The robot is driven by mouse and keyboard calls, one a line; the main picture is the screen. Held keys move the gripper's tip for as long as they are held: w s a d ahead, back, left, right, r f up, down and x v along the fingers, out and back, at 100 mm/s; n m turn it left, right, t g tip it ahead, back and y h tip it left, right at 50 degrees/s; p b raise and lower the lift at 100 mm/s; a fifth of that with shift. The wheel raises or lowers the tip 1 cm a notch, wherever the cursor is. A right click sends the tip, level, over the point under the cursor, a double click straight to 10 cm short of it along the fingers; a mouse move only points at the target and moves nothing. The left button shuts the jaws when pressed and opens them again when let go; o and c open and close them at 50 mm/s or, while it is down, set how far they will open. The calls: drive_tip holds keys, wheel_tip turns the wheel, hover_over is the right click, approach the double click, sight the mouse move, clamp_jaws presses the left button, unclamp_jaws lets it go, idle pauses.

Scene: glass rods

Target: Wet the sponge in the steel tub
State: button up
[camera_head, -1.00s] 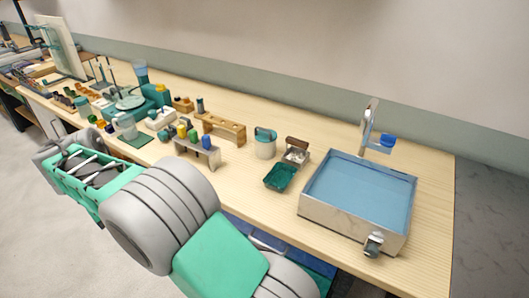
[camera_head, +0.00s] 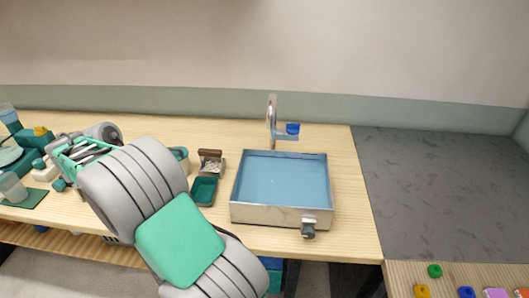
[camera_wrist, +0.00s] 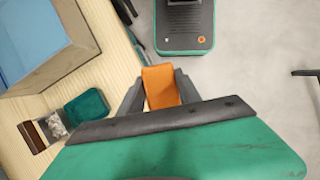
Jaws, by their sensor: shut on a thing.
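The steel tub (camera_head: 281,213) stands on the wooden bench in the head view, filled with blue water (camera_head: 283,180). Its corner also shows at the upper left of the wrist view (camera_wrist: 72,55). In the wrist view my gripper (camera_wrist: 160,92) is shut on an orange block, the sponge (camera_wrist: 160,86), held between the two dark fingers. The sponge looks to be out past the bench's front edge, over the floor and apart from the tub. In the head view my arm hides the fingers and the sponge.
A faucet (camera_head: 272,122) with a blue handle stands behind the tub. A green tray (camera_head: 203,191) and a small brown-backed box (camera_head: 211,163) sit left of the tub. A grey slab (camera_head: 440,190) lies to the right. Several small bottles and stands crowd the bench's left side.

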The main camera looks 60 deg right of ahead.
drive_tip(key=s+d+r+n+h+p, duration=0.1)
drive_tip(key=s+d+n+p, duration=0.15)
drive_tip(key=d, duration=0.85)
drive_tip(key=s+d+r+n+h+p, duration=0.15)
drive_tip(key=s+d, duration=0.25)
drive_tip(key=d, duration=0.6)
drive_tip(key=s+d+r+n+t+p, duration=0.1)
drive_tip(key=s+d+n+t+p, duration=0.3)
drive_tip(key=s+d, duration=1.05)
drive_tip(key=f+b, duration=0.3)
drive_tip(key=f, duration=0.2)
drive_tip(key=d+f+g+b, duration=0.1)
drive_tip(key=f+b, duration=0.2)
drive_tip(key=f, duration=0.2)
drive_tip(key=w+f+n+g+b, duration=0.1)
drive_tip(key=f+b, duration=0.3)
drive_tip(key=shift+d+f, duration=0.4)
wheel_tip(320, 180, up, 11)
drive_tip(key=p, duration=1)
